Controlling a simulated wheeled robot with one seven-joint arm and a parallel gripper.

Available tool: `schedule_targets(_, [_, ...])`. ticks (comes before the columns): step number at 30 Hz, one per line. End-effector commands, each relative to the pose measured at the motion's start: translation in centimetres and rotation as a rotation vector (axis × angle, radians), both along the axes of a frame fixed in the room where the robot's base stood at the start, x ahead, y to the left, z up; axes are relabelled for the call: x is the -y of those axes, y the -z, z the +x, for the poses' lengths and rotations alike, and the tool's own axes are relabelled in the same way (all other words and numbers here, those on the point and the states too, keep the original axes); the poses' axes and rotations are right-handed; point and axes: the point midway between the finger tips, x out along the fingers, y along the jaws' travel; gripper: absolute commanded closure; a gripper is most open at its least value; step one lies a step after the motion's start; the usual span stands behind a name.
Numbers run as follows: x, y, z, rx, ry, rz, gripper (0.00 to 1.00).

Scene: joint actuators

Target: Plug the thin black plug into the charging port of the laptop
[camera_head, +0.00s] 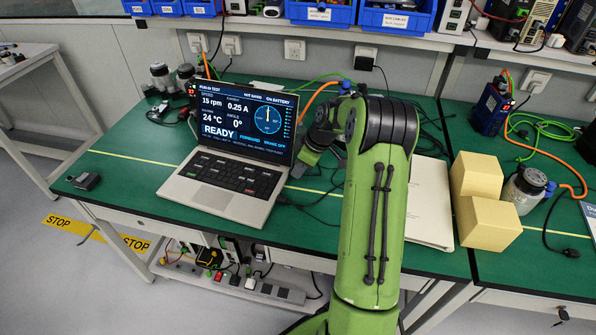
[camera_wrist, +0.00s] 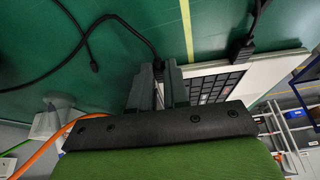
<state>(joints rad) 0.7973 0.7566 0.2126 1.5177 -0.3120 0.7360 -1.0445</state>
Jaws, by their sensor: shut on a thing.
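The open laptop (camera_head: 222,175) stands on the green table with its screen lit; its keyboard corner shows in the wrist view (camera_wrist: 212,84). My gripper (camera_head: 301,168) is right beside the laptop's right edge. In the wrist view my gripper (camera_wrist: 159,80) is shut, and a black cable (camera_wrist: 128,27) runs in between its fingers. The thin black plug on that cable is mostly hidden by the fingers. They are close to the laptop's edge; I cannot tell whether they touch it. A thicker black connector (camera_wrist: 242,50) sits at the laptop's edge, apart from my gripper.
Another cable's loose black end (camera_wrist: 95,67) lies on the table left of my gripper in the wrist view. A white binder (camera_head: 430,205) and yellow boxes (camera_head: 482,205) lie to the right.

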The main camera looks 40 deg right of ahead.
Motion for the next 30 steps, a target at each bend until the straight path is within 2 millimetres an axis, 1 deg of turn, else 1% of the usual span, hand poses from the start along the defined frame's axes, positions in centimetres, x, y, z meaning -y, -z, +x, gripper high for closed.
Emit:
schedule_targets(1, [0.1,-1.8,0.1,0.005,0.0,-0.004,1.0])
schedule_targets(6, [0.1,-6.3,0.1,0.004,0.001,-0.004,1.0])
schedule_targets(9, [0.1,-7.9,0.0,0.003,0.002,-0.002,1.0])
schedule_targets(10, [0.1,-8.1,-0.1,0.002,0.001,-0.002,1.0])
schedule_targets(11, [0.3,-7.9,-0.2,0.0,0.002,-0.002,1.0])
schedule_targets(13, [1.0,-6.4,-1.1,-0.005,0.003,-0.002,1.0])
schedule_targets(15, [2.0,-4.0,-2.4,-0.008,0.003,-0.002,1.0])
schedule_targets(18, [3.1,-1.2,-4.1,-0.005,0.002,-0.001,1.0])
schedule_targets(21, [3.6,0.1,-5.1,-0.001,0.002,-0.001,1.0])
schedule_targets(24, [3.3,0.3,-4.8,0.001,-0.001,-0.001,1.0])
schedule_targets(30, [1.6,0.7,-2.4,0.001,-0.002,0.0,1.0])
